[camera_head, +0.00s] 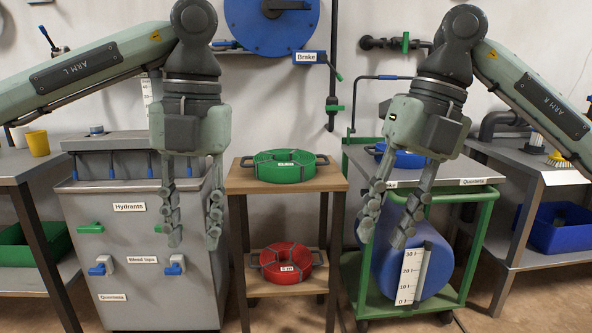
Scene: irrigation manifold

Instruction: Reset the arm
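My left arm (100,68), marked ARM L, comes in from the left and bends down at its wrist. My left gripper (193,240) hangs with its fingers apart and empty, in front of the right part of the grey hydrant cabinet. My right arm (530,98), marked ARM R, comes in from the right. My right gripper (382,240) hangs tilted, fingers apart and empty, in front of the green cart and its blue drum. Both grippers point downward. Whether the fingers touch anything behind them cannot be told.
A wooden stand (237,183) holds a green hose coil (284,166) above a red one (287,262). The grey cabinet (135,290) has green and blue taps. The green cart (470,262) carries a blue drum (432,270). A blue reel (270,25) hangs on the wall. Benches stand at both sides.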

